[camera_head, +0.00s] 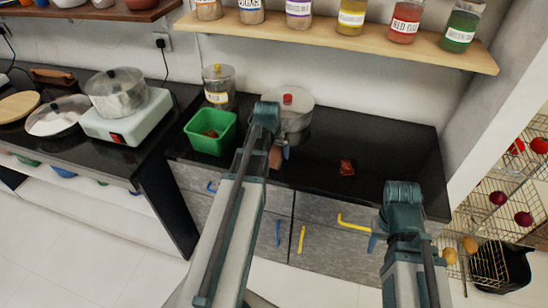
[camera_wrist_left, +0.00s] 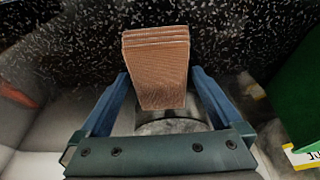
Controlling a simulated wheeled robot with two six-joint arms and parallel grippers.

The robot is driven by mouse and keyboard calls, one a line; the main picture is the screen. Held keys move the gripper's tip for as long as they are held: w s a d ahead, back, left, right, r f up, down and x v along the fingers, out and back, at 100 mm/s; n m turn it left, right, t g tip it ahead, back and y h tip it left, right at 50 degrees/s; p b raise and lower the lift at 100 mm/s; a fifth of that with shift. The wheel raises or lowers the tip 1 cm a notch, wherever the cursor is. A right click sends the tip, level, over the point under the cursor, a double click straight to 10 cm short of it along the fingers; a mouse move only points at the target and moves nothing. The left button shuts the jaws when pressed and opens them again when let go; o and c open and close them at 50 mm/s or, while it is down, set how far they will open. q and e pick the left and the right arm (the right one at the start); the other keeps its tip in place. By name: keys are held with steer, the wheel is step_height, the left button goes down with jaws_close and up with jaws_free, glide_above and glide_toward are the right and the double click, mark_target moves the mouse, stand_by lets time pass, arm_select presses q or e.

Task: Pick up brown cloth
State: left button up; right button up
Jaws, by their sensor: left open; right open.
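The brown cloth (camera_head: 275,158) lies folded in a stack near the front of the black counter. In the left wrist view the cloth (camera_wrist_left: 156,50) is a ribbed, layered block framed by my blue fingers. My left gripper (camera_wrist_left: 160,76) is open, with one finger on each side of the cloth and visible gaps. I cannot tell how far above it the fingertips are. In the head view my left gripper (camera_head: 279,148) hangs over the counter and partly hides the cloth. My right gripper (camera_head: 380,238) is open and empty, in front of the drawers.
A green bin (camera_head: 207,147) stands left of my left gripper. A silver pot with a red knob (camera_head: 297,125) stands behind it. A glass jar (camera_head: 218,98) is near the wall. A small red item (camera_head: 347,167) lies to the right. The right part of the counter is clear.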

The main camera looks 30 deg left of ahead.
arm_select(q)
steer(key=c, duration=1.3)
steer(key=shift+o, duration=0.2)
steer(key=shift+r, duration=0.2)
